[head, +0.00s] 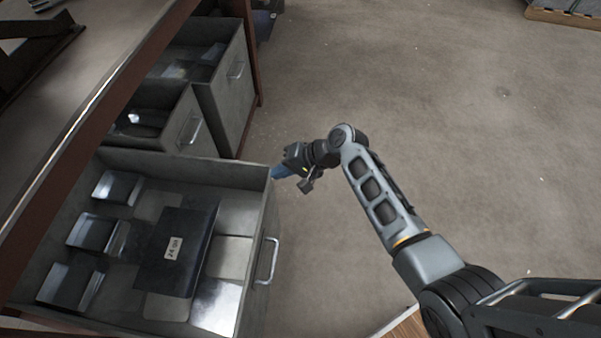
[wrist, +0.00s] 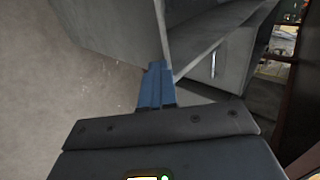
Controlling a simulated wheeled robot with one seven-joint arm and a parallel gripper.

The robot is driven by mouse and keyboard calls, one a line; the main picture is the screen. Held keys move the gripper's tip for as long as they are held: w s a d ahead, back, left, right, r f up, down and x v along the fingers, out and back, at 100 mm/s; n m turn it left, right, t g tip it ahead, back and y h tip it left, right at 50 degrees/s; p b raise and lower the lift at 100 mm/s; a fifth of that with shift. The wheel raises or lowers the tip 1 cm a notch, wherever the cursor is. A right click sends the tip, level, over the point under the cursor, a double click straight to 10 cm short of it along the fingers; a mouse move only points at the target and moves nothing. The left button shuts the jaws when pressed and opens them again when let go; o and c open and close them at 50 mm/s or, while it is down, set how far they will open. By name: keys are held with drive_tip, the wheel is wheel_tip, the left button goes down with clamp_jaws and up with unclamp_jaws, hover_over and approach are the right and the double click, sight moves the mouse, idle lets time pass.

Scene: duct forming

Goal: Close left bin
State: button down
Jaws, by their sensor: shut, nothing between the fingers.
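Grey bins are pulled out from under the bench. The nearest bin (head: 255,225), at the lower left of the head view, stands out farthest and has a metal handle (head: 268,261) on its front; it appears to be the left bin. My gripper (head: 279,172) is at the far top corner of its front panel, with the blue fingers together and empty. In the wrist view the shut fingers (wrist: 156,82) lie close to the corner of a grey bin (wrist: 108,32). I cannot tell whether they touch it.
The nearest bin holds a dark labelled box (head: 178,250) and several metal pieces. A middle bin (head: 188,125) and a far bin (head: 228,85) also stand open. The bench top (head: 75,75) overhangs them at the left.

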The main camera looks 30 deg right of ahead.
drive_tip(key=w+a+b, duration=1)
drive_tip(key=w+a, duration=0.7)
drive_tip(key=a, duration=0.4)
drive_tip(key=shift+a+r, duration=0.15)
drive_tip(key=shift+a, duration=0.25)
drive_tip(key=shift+a, duration=0.15)
drive_tip(key=shift+r, duration=0.1)
